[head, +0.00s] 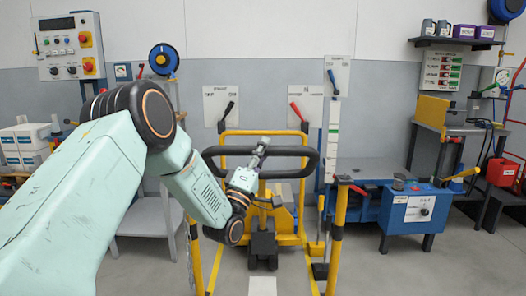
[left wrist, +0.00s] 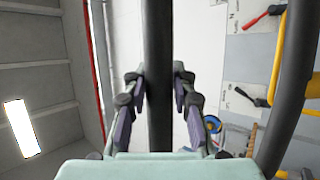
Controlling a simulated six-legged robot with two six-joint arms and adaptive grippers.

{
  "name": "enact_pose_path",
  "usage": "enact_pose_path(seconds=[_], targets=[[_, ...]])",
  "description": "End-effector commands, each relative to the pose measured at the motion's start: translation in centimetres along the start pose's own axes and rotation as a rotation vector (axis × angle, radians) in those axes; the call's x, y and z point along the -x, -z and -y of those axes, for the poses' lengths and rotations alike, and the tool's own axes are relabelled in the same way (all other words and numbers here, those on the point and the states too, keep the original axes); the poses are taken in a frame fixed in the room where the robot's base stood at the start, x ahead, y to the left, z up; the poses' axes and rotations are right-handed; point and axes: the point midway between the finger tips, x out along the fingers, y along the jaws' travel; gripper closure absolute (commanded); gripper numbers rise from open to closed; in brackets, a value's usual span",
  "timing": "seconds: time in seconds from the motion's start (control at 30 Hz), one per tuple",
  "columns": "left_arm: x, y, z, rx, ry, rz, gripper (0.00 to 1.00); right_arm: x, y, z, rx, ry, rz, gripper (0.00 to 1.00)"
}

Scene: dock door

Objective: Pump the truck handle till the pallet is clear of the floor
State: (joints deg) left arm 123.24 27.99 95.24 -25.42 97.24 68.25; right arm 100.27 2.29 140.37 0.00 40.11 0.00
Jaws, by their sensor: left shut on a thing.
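The truck handle (head: 218,151) is a black rounded loop in the middle of the head view, at the top of the yellow pallet truck. In the left wrist view the black bar (left wrist: 158,60) runs between the two fingers of my left gripper (left wrist: 158,95). The yellow truck frame (head: 232,134) stands behind the handle. The pallet and the truck's forks cannot be made out, so their height is not shown. My right gripper is not in view.
A red lever (head: 297,112) and a black lever (head: 226,112) are on wall plates behind. A blue box (head: 410,208) is on the right, and a grey table (head: 150,217) is on the left. Grey floor (head: 400,268) is free at front right.

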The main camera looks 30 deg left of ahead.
Motion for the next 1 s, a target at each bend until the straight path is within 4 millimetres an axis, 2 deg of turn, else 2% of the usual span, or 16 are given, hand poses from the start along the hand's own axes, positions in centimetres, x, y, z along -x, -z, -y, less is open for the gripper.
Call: enact_pose_path(seconds=[0.03, 0.07, 0.33, 0.7, 0.87, 1.0], targets=[[0.1, 0.1, 0.1, -0.001, 0.004, -0.004, 1.00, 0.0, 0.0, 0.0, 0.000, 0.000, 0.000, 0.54], [0.1, 0.1, 0.1, -0.001, 0.004, -0.004, 0.74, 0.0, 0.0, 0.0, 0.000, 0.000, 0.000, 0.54], [0.2, 0.0, 0.0, -0.001, 0.003, -0.002, 0.51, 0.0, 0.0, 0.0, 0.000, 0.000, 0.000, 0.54], [0.7, 0.0, 0.0, 0.000, 0.003, -0.001, 0.51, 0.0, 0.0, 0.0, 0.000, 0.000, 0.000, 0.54], [3.1, 0.0, 0.1, 0.001, 0.006, -0.002, 0.51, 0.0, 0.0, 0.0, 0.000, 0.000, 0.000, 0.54], [6.1, 0.0, 0.1, 0.001, 0.007, -0.002, 0.51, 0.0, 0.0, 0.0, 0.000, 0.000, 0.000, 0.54]])
